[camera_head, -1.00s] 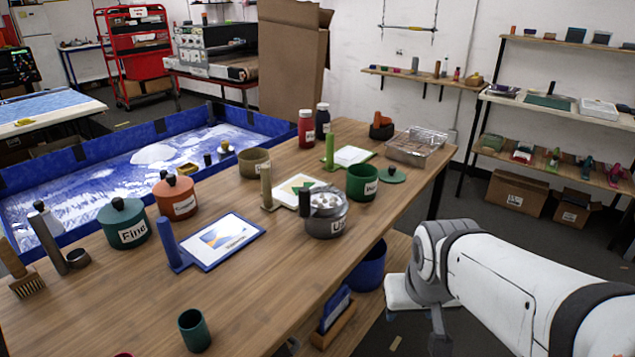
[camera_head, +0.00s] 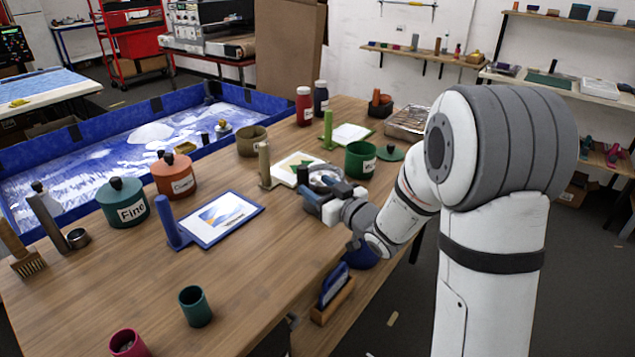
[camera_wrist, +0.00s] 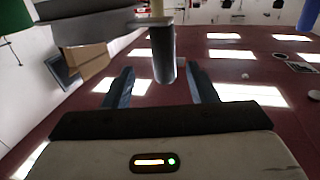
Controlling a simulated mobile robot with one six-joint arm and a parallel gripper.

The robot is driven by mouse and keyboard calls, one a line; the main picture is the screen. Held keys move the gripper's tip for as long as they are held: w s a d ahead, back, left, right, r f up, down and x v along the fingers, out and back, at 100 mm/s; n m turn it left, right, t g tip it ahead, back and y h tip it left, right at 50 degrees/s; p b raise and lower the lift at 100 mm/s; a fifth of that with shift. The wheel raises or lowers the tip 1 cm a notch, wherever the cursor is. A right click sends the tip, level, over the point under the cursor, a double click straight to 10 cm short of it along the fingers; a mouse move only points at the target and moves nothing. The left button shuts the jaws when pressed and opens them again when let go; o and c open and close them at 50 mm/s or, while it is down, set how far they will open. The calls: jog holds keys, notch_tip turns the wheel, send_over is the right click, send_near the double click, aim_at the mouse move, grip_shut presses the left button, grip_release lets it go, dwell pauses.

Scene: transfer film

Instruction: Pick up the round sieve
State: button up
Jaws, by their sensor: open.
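The round metal vessel with pale contents, which I take for the round sieve, stands on the wooden table; its rim (camera_head: 325,176) shows behind my gripper. Its upright dark handle (camera_head: 303,174) rises at its left side. My gripper (camera_head: 317,187) is open, just in front of the sieve, and hides much of its body and label. The wrist view looks upside down. There the grey handle (camera_wrist: 164,52) appears between the fingertips of my gripper (camera_wrist: 159,76), with gaps on both sides and no visible contact.
A green pot (camera_head: 360,160) stands close to the right of the sieve. A tan post (camera_head: 264,166) and a picture board (camera_head: 297,165) are close behind. A blue-framed picture (camera_head: 222,217) with a blue post lies to the left.

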jog(key=shift+w+a, duration=0.25)
jog(key=shift+a, duration=0.15)
jog(key=p+x, duration=0.2)
jog(key=x, duration=0.5)
jog(key=shift+r, duration=0.15)
jog(key=shift+s+a, duration=0.1)
jog(key=shift+c, duration=0.3)
grip_shut()
